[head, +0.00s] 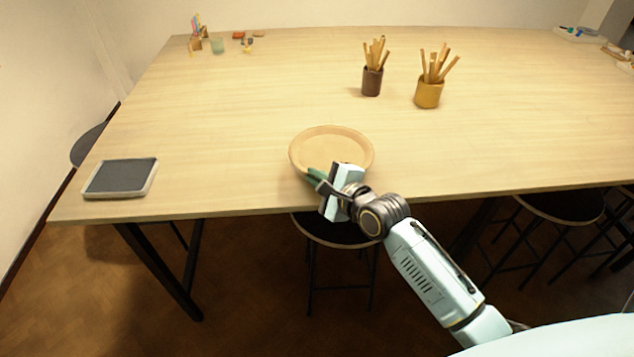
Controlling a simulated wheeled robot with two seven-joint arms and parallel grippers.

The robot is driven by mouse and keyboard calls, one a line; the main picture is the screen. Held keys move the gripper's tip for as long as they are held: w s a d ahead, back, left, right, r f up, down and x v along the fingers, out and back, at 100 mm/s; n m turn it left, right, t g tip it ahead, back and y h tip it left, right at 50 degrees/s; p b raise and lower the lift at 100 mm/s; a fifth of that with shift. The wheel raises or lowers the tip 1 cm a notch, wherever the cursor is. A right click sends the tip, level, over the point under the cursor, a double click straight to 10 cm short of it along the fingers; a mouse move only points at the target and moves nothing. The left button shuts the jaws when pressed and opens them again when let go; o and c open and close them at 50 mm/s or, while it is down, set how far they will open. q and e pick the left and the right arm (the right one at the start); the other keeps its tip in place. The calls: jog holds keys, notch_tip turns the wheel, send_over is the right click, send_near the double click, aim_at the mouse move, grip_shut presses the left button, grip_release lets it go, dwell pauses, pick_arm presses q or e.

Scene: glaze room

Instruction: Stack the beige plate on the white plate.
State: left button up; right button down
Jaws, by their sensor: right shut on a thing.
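The beige plate (331,147) is a round, shallow dish near the front edge of the table, at the middle of the head view. My right gripper (318,180) is at the plate's near rim and is shut on it. The gripper covers part of that near rim. I cannot tell whether the plate touches the table or is held a little above it. I see no white plate in this view. My left gripper is not in view.
The wooden table (230,110) has free room around the plate. A grey-topped tray (120,177) lies at the front left. A dark cup (372,82) and a mustard cup (428,95), both holding wooden tools, stand behind and to the right. Stools are below the table.

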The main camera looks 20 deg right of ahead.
jog(key=shift+f, duration=0.6)
jog(key=shift+f, duration=0.55)
jog(key=c, duration=1.6)
grip_release()
jog(key=shift+f, duration=0.1)
jog(key=shift+r, duration=0.4)
jog(key=shift+s+r, duration=0.2)
jog(key=shift+r, duration=0.05)
jog(key=p+v, duration=0.1)
jog(key=v, duration=1)
jog(key=shift+s+d, duration=0.15)
jog(key=shift+s, duration=0.15)
